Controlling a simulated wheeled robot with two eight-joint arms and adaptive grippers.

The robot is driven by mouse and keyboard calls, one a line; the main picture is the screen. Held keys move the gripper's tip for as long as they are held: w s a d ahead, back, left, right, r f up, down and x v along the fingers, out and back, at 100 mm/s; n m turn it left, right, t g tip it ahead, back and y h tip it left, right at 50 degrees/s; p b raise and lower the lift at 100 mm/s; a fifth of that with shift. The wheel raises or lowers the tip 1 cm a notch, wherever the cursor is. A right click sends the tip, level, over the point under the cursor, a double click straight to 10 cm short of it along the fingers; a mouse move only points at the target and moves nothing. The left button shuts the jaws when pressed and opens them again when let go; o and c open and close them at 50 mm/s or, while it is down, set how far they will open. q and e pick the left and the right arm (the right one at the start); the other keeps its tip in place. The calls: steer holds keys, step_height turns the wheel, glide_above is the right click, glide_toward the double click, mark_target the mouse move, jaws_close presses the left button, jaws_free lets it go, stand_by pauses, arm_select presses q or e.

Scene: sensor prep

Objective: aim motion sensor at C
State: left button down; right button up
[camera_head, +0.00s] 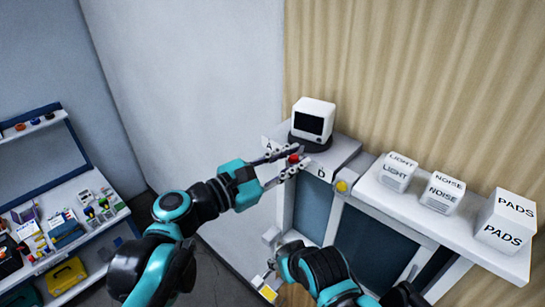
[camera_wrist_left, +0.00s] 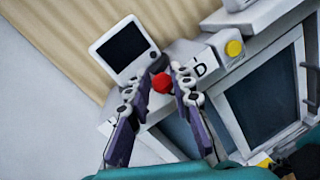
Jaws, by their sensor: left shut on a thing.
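The motion sensor (camera_head: 314,117) is a white box with a dark screen on a dark round base, on the pale cabinet top. Its screen faces the front of the cabinet; it also shows in the left wrist view (camera_wrist_left: 124,46). A red knob (camera_wrist_left: 162,82) is just in front of the base. My left gripper (camera_head: 289,160) is shut on this knob, its fingertips on either side. A letter D (camera_head: 321,173) is on the edge right of the knob; a faint A (camera_head: 267,141) is at the left. I cannot make out a C. My right gripper (camera_head: 268,286) is low at the front, its fingers unclear.
On the shelf to the right stand white boxes marked LIGHT (camera_head: 395,173), NOISE (camera_head: 441,194) and PADS (camera_head: 506,222). A yellow button (camera_head: 342,186) is on the cabinet right of the D. A shelf unit (camera_head: 98,238) with small goods stands at the left.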

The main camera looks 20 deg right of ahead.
arm_select(q)
steer(key=shift+s+d+f, duration=0.1)
steer(key=shift+s, duration=0.15)
steer(key=c, duration=1.6)
jaws_free()
steer(key=shift+o, duration=0.9)
steer(key=shift+s+d, duration=0.15)
steer(key=shift+d, duration=0.1)
steer(key=shift+a, duration=0.4)
steer(key=v, duration=1.1)
steer(key=shift+s+a, duration=0.1)
